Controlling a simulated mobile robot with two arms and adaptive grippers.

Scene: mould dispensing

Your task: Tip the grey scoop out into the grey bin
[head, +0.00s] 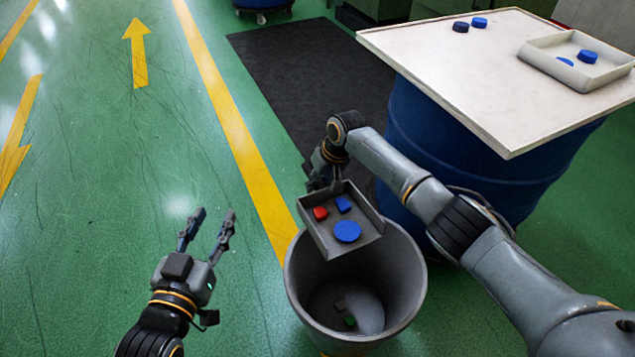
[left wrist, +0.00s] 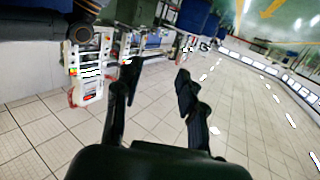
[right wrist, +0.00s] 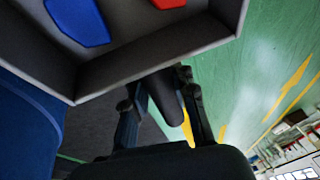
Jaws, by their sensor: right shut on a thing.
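The grey scoop (head: 328,241) is an open tray held above the far part of the grey bin (head: 407,281) in the head view. In it lie a red block (head: 320,213), a small blue block (head: 343,204) and a blue disc (head: 347,231). My right gripper (head: 325,182) is shut on the scoop's handle, which shows between its fingers in the right wrist view (right wrist: 165,98). The scoop's wall (right wrist: 150,55) fills the top of that view. Inside the bin are a green piece (head: 350,321) and a dark piece (head: 339,306). My left gripper (head: 212,215) is open and empty, left of the bin.
A white-topped table (head: 440,60) on a blue drum (head: 430,125) stands at the right. It bears a black disc (head: 460,27), a blue disc (head: 479,22) and a grey tray (head: 545,62) holding blue pieces. The green floor at the left is clear.

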